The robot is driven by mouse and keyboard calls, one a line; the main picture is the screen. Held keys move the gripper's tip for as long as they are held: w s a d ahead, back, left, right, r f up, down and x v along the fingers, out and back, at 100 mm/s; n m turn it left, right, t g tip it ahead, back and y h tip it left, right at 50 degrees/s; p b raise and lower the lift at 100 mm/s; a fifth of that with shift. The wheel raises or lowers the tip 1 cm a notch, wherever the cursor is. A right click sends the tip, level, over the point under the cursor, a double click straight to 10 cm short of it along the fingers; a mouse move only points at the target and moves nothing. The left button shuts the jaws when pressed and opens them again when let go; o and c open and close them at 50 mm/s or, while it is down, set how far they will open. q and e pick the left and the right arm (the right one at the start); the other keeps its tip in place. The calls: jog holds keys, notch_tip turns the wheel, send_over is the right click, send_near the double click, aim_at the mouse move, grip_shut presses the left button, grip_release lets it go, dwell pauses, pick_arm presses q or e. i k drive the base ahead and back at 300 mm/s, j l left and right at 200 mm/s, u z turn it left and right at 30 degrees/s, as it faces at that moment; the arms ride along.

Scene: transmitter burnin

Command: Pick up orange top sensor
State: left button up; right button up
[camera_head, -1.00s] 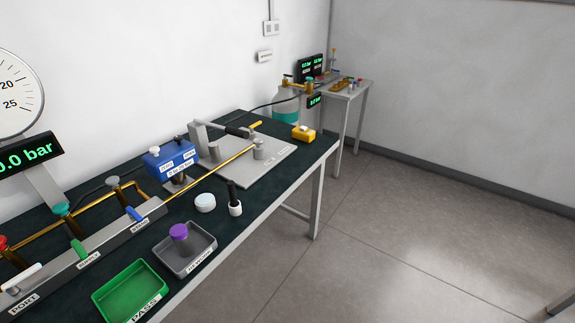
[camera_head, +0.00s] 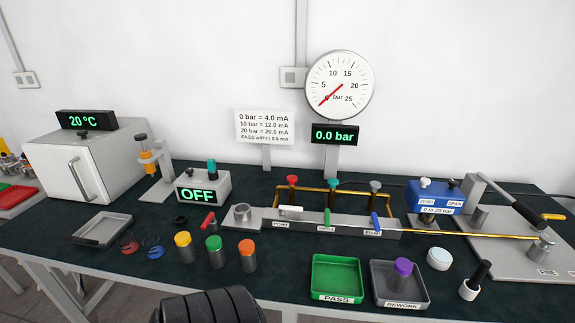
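The orange top sensor (camera_head: 248,256) stands upright on the dark bench top, a grey cylinder with an orange cap. It is the rightmost of three such sensors in a slanting row. The green top sensor (camera_head: 214,252) is just left of it, and the yellow top sensor (camera_head: 183,247) is further left. Nothing covers the orange one. A dark ribbed part of my own body shows at the bottom edge, in front of the sensors. Neither gripper's fingers are in view.
Behind the sensors are a red-handled clamp (camera_head: 209,222) and a round metal socket (camera_head: 242,217). To the right are the green PASS tray (camera_head: 337,293) and grey REWORK tray (camera_head: 398,304), which holds a purple top sensor (camera_head: 403,268). An empty grey tray (camera_head: 103,242) lies left.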

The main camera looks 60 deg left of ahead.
aim_at(246, 247)
jog(key=l+u, duration=0.15)
jog(key=u, duration=2.2)
jog(key=j+z, duration=0.15)
jog(key=z, duration=0.3)
jog(key=j+z, duration=0.15)
jog(key=z, duration=0.25)
jog(key=k+j+z, duration=0.1)
jog(key=z, duration=0.35)
jog(key=k+j+z, duration=0.1)
jog(key=z, duration=0.35)
